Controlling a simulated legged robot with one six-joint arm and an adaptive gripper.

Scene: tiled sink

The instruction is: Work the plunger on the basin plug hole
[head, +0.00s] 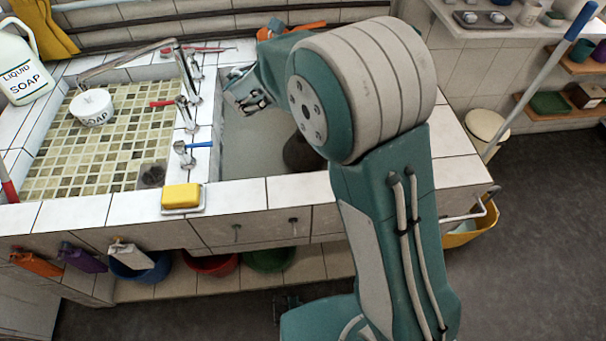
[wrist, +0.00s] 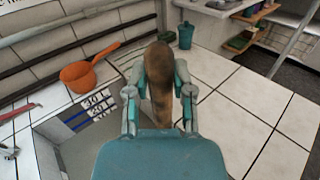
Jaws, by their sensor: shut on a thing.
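In the wrist view my gripper (wrist: 161,80) is shut on the plunger's brown wooden handle (wrist: 160,58), with a finger on each side. The handle's rounded end shows beyond the fingers. In the head view a dark rounded form, apparently the plunger's cup (head: 299,153), sits low in the right basin (head: 235,150), partly behind my arm. My arm hides most of the handle and much of the gripper there. The right basin holds murky grey water. No plug hole shows under it, and I cannot tell whether the cup covers one.
An orange ladle (wrist: 80,76) and a marked gauge (wrist: 97,103) are near the basin's back. The tap (head: 180,70) and its handles stand left of the basin. A yellow sponge (head: 182,196) lies at the front edge.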

